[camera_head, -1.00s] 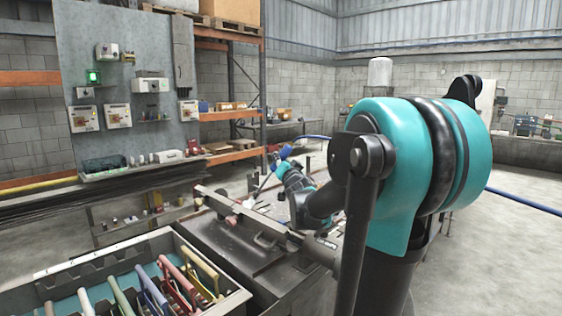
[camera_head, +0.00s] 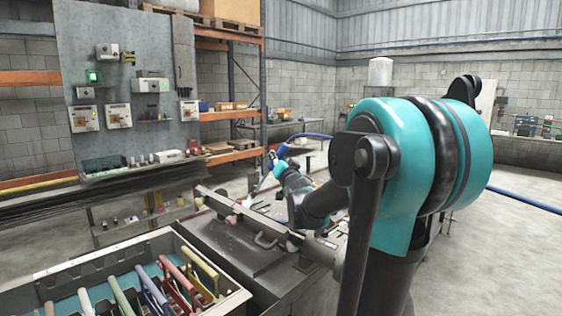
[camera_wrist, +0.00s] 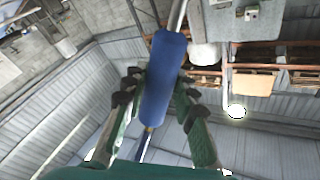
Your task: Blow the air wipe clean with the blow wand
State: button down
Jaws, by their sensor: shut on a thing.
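My gripper (camera_wrist: 152,95) is shut on the blue handle of the blow wand (camera_wrist: 163,80) in the wrist view. Its dark fingers press on both sides of the handle. A silver tube runs out of the handle to the top edge, and a thin blue hose leaves its lower end. In the head view my gripper (camera_head: 277,165) and the blue part of the wand (camera_head: 283,150) show small above the dark machine top (camera_head: 225,241). The wand's thin pale tube slants down to the left. I cannot pick out the air wipe for sure.
A long rail (camera_head: 265,228) runs along the machine top. A tray (camera_head: 238,294) of coloured handled tools stands at the lower left. A grey panel (camera_head: 135,60) with switch boxes stands behind, beside orange shelving (camera_head: 228,145). The floor at right is open, crossed by a blue hose (camera_head: 525,203).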

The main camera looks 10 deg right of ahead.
jog(key=shift+a+r+n+t, duration=1.1)
jog(key=shift+a+r+n, duration=1.3)
jog(key=shift+a, duration=2.75)
jog(key=shift+w+a+f+m, duration=0.15)
jog(key=shift+a+f, duration=0.05)
jog(key=shift+f, duration=0.3)
jog(key=shift+w+a+f+m, duration=0.1)
jog(key=shift+a+f, duration=0.05)
jog(key=shift+f, duration=0.4)
jog(key=shift+w+a+f+m, duration=0.15)
jog(key=shift+a+f, duration=0.05)
jog(key=shift+f, duration=0.3)
jog(key=shift+r, duration=0.1)
